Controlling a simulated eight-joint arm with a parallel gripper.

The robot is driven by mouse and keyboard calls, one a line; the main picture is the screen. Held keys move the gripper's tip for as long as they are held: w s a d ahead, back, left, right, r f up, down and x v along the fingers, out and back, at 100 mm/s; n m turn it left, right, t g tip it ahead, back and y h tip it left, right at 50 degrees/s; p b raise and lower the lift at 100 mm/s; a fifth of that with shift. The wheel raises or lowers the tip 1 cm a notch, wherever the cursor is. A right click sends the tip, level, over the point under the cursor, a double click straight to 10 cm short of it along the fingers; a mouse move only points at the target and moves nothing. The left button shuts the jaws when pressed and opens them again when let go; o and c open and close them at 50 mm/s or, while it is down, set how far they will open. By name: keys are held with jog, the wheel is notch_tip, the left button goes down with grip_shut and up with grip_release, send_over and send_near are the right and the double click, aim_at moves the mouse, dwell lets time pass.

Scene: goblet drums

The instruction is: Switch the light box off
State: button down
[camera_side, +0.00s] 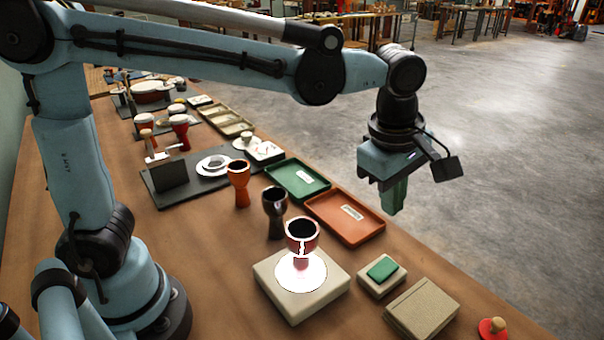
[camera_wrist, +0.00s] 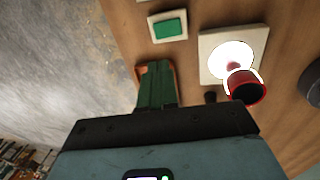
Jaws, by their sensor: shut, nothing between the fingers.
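The light box (camera_side: 300,308) is a cream square block on the table, with a glowing white disc (camera_side: 284,274) on top. A dark red goblet shell (camera_side: 292,244) stands on the disc, with a bright line down its side. The light box also shows in the wrist view (camera_wrist: 207,70). Beside it is a small cream switch box (camera_side: 370,287) with a green rocker (camera_side: 382,268); the rocker also shows in the wrist view (camera_wrist: 170,28). My gripper (camera_side: 393,203) has green fingers, shut and empty, pointing down high near the orange tray, apart from the switch.
An orange tray (camera_side: 345,217) and a green tray (camera_side: 297,180) lie behind the light box. Two goblets, orange (camera_side: 239,184) and dark (camera_side: 275,212), stand left of them. A beige block (camera_side: 421,308) and a red piece with a wooden knob (camera_side: 493,327) sit near the front right.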

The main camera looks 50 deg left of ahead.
aim_at(389, 264)
jog(key=f, duration=0.4)
jog(key=w+f, duration=0.1)
jog(key=f, duration=0.4)
jog(key=w+f, duration=0.1)
jog(key=f, duration=0.3)
jog(key=shift+w+d+f, duration=0.15)
jog(key=shift+w+f, duration=0.1)
jog(key=shift+f, duration=0.15)
